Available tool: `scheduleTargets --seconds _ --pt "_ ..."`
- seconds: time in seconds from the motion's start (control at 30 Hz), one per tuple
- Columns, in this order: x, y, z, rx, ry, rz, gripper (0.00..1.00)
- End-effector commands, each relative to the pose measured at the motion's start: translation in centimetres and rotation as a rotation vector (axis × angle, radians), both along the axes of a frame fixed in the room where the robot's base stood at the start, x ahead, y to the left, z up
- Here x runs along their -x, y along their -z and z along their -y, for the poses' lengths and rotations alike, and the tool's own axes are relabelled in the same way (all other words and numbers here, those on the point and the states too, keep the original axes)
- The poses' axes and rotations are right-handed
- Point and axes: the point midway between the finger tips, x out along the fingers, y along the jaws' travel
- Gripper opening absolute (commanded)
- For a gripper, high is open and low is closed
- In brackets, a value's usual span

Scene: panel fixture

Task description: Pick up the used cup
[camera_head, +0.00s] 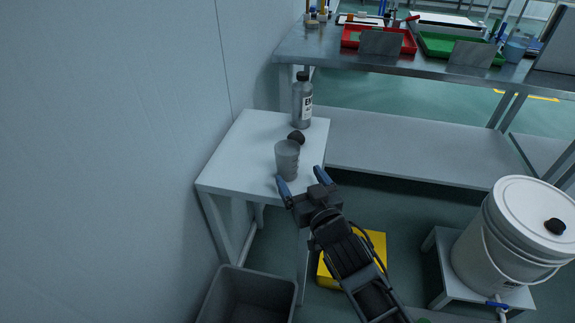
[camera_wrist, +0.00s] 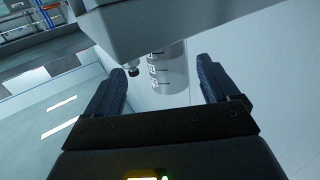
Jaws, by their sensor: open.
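The used cup (camera_head: 287,160) is a translucent grey tumbler standing upright near the front right of a small white table (camera_head: 230,165). In the wrist view a pale cylinder with dark markings (camera_wrist: 167,72), apparently this cup, shows between and beyond the fingers. My gripper (camera_head: 303,183) is open, its blue fingertips spread, at the near right side of the cup in the head view. The left fingertip looks very close to the cup's lower edge; contact cannot be told. Nothing is visibly held in my gripper (camera_wrist: 160,88).
A grey labelled bottle (camera_head: 302,100) and a small black object (camera_head: 296,137) stand behind the cup. A wall is at left. A grey bin (camera_head: 248,300), a yellow box (camera_head: 375,245) and a white bucket (camera_head: 515,235) are below. A steel bench (camera_head: 320,62) holds red and green trays.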

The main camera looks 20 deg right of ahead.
Motion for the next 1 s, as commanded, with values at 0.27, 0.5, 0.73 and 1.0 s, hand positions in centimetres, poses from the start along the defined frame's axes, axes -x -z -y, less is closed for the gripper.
scheduleTargets --seconds 0.27,0.5,0.73,1.0 --pt "-2.9 0.4 -0.2 0.0 -0.001 0.001 0.88" --pt "-6.2 0.6 -0.6 0.0 -0.001 0.002 0.88" --pt "-7.0 0.7 -0.6 0.0 0.0 0.0 0.88" --pt "-7.0 0.7 -0.6 0.0 0.0 0.001 0.75"
